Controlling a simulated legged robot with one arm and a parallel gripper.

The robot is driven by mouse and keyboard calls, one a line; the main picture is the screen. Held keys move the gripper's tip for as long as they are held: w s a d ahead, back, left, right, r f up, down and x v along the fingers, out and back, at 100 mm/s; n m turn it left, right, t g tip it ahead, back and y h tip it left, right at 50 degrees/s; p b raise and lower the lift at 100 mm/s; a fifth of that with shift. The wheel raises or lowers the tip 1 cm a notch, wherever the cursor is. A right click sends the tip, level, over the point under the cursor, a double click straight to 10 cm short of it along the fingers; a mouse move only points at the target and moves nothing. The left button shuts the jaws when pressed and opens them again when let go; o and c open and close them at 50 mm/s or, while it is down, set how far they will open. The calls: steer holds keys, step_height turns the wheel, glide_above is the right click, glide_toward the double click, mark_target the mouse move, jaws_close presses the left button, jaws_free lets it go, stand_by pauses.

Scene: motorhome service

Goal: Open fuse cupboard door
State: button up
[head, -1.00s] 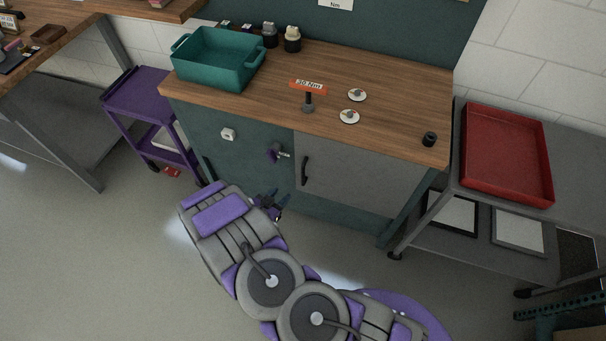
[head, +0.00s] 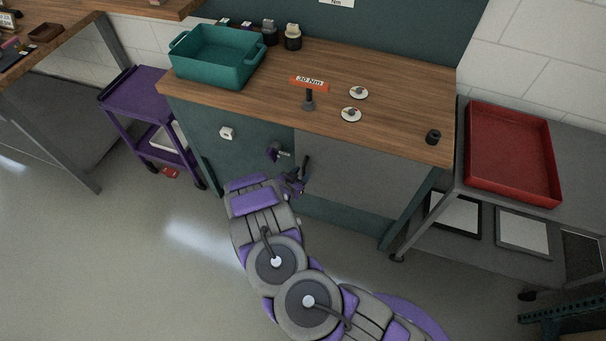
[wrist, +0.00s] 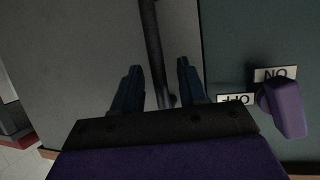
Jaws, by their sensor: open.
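The fuse cupboard door (head: 350,175) is a grey panel in the front of the teal bench and looks closed. Its dark vertical bar handle (head: 306,165) is near the door's left edge, partly hidden by my gripper. My gripper (head: 298,178) is open, right at the handle. In the wrist view, the handle (wrist: 153,45) runs down between the two fingertips of my gripper (wrist: 158,78), and the grey door (wrist: 80,50) fills the left side. I cannot tell whether the fingers touch the handle.
A purple rotary switch (wrist: 285,105) with ON and OFF labels sits beside the door; it also shows in the head view (head: 274,153). A purple cart (head: 150,120) stands left of the bench. A grey table with a red tray (head: 512,155) stands right.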

steer(key=shift+x, duration=0.9)
jaws_close()
